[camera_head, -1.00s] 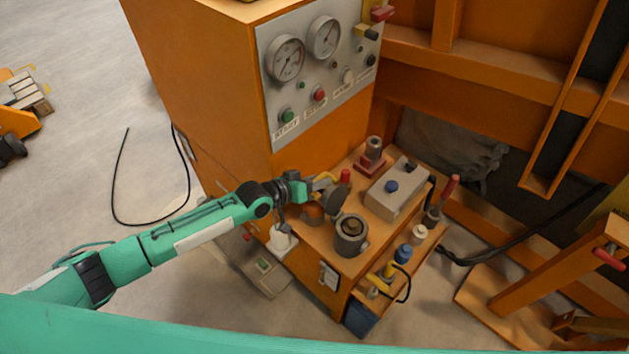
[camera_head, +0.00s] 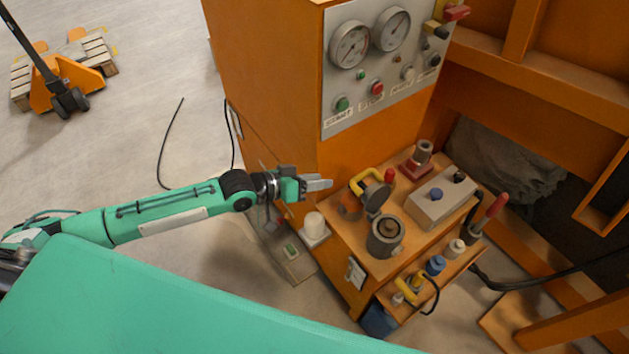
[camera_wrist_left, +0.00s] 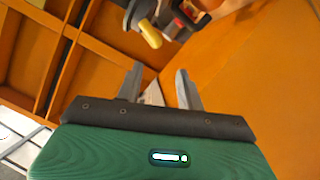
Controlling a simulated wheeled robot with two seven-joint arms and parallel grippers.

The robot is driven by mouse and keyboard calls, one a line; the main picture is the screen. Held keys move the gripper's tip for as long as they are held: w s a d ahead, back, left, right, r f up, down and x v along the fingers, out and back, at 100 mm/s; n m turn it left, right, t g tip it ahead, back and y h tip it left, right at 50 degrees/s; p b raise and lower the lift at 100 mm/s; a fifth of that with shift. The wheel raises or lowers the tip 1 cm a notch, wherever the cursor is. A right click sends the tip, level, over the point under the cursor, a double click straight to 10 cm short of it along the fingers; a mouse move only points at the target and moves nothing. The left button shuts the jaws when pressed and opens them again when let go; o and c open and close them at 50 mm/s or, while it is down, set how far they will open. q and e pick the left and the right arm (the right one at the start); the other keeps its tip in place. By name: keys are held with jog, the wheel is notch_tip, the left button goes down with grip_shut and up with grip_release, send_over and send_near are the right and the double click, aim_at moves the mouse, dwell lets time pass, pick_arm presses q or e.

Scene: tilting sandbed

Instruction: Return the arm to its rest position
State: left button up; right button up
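My left arm (camera_head: 165,213) reaches in from the left in the head view. Its gripper (camera_head: 328,184) points right, beside the orange cabinet and just left of a yellow-handled fitting with a dark round disc (camera_head: 375,196) on the bench. A gap separates the gripper from that fitting. In the wrist view, the two grey fingers (camera_wrist_left: 160,85) stand apart with nothing held between them. A yellow piece (camera_wrist_left: 150,34) shows beyond the fingertips. My right gripper is not in view.
The orange cabinet (camera_head: 270,105) carries a panel with gauges and buttons. The bench holds a dark cylindrical pot (camera_head: 384,237), a grey box (camera_head: 440,201) and a red-based post (camera_head: 417,163). A white-capped fitting (camera_head: 314,226) is below the gripper. Open floor lies left, with a pallet truck (camera_head: 65,90).

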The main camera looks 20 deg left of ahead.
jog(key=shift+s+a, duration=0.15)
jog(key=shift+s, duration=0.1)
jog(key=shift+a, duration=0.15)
